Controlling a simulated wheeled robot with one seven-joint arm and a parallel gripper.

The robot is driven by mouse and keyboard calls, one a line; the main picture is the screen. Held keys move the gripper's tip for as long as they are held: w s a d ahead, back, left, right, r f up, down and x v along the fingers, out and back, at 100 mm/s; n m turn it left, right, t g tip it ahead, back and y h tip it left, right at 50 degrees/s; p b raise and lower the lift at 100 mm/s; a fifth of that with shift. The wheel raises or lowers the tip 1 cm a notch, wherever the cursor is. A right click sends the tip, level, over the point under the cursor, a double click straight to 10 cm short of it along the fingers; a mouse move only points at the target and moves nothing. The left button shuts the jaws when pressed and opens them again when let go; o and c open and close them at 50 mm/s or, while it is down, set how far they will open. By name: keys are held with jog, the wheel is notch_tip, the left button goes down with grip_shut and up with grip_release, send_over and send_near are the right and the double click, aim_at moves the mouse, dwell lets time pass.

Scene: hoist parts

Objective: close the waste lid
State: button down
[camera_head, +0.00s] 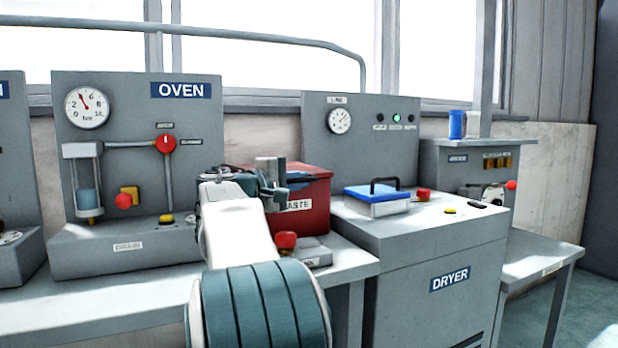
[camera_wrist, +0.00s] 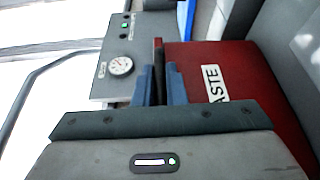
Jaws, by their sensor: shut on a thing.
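The red waste bin (camera_head: 308,218) stands on the bench between the oven panel and the dryer. Its white label partly shows, and it also fills the right of the wrist view (camera_wrist: 250,110). The red lid (camera_head: 305,168) lies over the top of the bin. It shows edge-on as a thin dark red strip in the wrist view (camera_wrist: 158,55). My gripper (camera_head: 298,180) is at the bin's upper front edge, its blue fingers (camera_wrist: 160,85) shut on the lid's edge. I cannot tell whether the lid touches the rim; my arm hides the bin's left part.
A red knob (camera_head: 286,240) on a small base stands in front of the bin. The dryer (camera_head: 440,240) is to the right, with a blue-lidded tray (camera_head: 376,198) on top. The oven panel (camera_head: 135,130) with a gauge and valve is at the left.

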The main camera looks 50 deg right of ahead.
jog(key=shift+w+a+f, duration=0.1)
jog(key=shift+w+f, duration=0.1)
jog(key=shift+f, duration=0.2)
jog(key=c, duration=1.8)
grip_release()
jog(key=shift+o, duration=0.2)
jog(key=shift+r, duration=0.1)
jog(key=shift+a, duration=0.2)
jog(key=a+p, duration=0.3)
jog(key=a, duration=1)
jog(key=shift+a+r, duration=0.2)
jog(key=shift+s+r+p, duration=0.1)
jog(key=shift+p, duration=0.2)
